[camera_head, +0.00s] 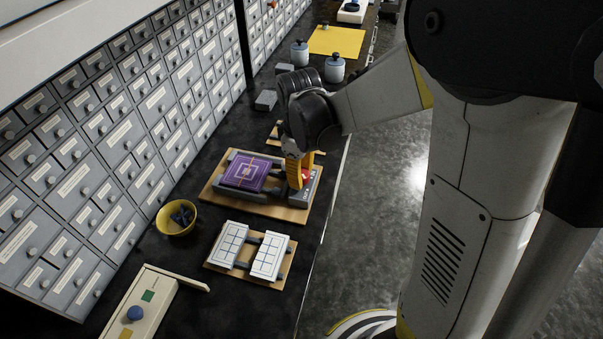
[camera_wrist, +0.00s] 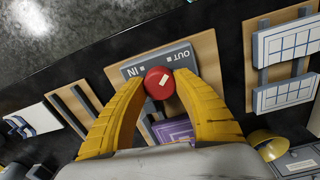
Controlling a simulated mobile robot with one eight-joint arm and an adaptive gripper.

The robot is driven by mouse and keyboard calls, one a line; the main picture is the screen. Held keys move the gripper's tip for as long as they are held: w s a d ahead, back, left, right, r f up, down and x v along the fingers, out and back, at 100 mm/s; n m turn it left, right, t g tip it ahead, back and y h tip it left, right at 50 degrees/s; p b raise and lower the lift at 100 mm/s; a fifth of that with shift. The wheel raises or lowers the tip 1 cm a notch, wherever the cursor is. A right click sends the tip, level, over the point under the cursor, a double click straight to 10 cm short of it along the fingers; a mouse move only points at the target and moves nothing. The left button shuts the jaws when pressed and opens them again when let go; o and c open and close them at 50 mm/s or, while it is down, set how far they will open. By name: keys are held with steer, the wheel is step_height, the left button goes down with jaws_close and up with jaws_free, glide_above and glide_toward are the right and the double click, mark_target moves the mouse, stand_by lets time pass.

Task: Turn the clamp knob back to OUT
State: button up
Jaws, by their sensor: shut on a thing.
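The red clamp knob (camera_wrist: 158,84) sits on a grey plate (camera_wrist: 150,62) marked IN at the left and OUT at the right in the wrist view. My gripper (camera_wrist: 160,85) has its yellow fingers on both sides of the knob, shut on it. A small pale mark shows on the knob's top; I cannot tell which label it points to. In the head view the knob (camera_head: 306,177) is partly hidden by my gripper (camera_head: 299,172). A purple patterned tile (camera_head: 246,171) lies in the clamp frame beside the knob, on a wooden board (camera_head: 262,207).
A board with two white gridded tiles (camera_head: 250,251) lies in front. A yellow bowl (camera_head: 177,218) with dark pieces stands at left, near the drawer cabinet (camera_head: 110,130). A cream box (camera_head: 150,300) with a blue knob is nearest. Lidded jars (camera_head: 334,70) stand farther back.

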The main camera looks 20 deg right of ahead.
steer(key=shift+a, duration=0.1)
stand_by(0.3)
steer(key=o, duration=1.2)
step_height(320, 180, up, 12)
steer(key=shift+s+a, duration=0.1)
steer(key=shift+a, duration=0.05)
steer(key=s+m+t, duration=0.2)
steer(key=s+m, duration=0.1)
steer(key=s, duration=0.1)
steer(key=s+m+t, duration=0.2)
steer(key=s+m, duration=0.1)
steer(key=s, duration=0.1)
steer(key=s+r+m+t, duration=0.1)
steer(key=s+m+t, duration=0.1)
steer(key=s+m, duration=0.1)
steer(key=shift+s+d+t, duration=0.3)
steer(key=shift+s+t, duration=0.1)
steer(key=shift+s, duration=0.45)
